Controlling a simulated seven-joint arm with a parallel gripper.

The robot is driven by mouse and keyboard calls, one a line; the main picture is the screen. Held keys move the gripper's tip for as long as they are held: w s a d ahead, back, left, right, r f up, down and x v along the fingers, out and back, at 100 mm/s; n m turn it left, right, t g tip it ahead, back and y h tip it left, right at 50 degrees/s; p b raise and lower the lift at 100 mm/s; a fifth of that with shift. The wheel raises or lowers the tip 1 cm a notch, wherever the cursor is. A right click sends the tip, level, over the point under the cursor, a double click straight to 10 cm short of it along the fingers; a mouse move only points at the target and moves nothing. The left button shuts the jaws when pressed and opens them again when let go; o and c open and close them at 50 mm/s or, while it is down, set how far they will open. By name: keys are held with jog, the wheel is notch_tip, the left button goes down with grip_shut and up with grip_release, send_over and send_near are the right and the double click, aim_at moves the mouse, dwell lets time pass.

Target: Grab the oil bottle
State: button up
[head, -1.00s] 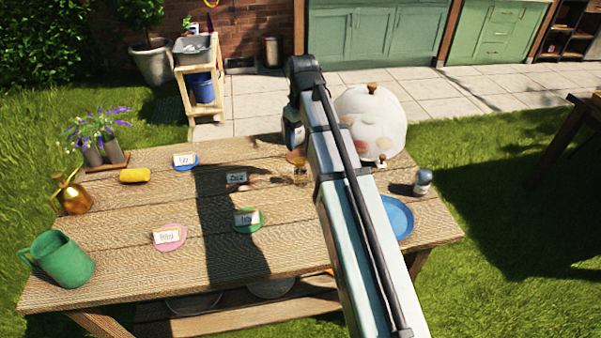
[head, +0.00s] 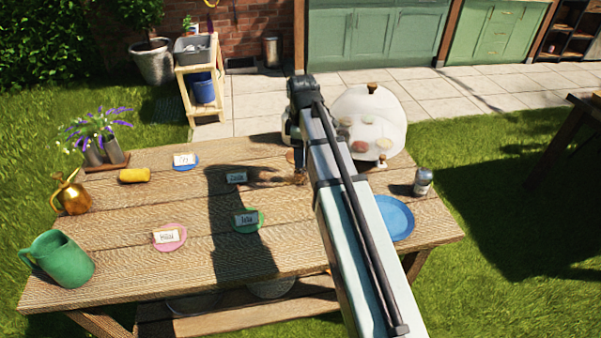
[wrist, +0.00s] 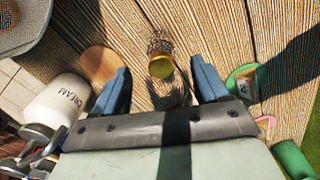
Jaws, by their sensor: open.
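My gripper (wrist: 160,76) is open above the table. Its two blue fingers are apart, one on each side of the bottle, with a gap on both sides. In the head view my gripper (head: 297,150) is over the back middle of the table. Only a small amber part of the bottle (head: 299,179) shows below it there; the arm and gripper hide the rest.
A clear dome (head: 385,115), blue plate (head: 398,218) and silver shaker (head: 423,181) are at right. Cards on coasters, including a green one (head: 250,227), are left.

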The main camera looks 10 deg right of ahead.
aim_at(301, 172)
jog(key=shift+a+f, duration=0.15)
jog(key=shift+f, duration=4.2)
jog(key=c, duration=1.2)
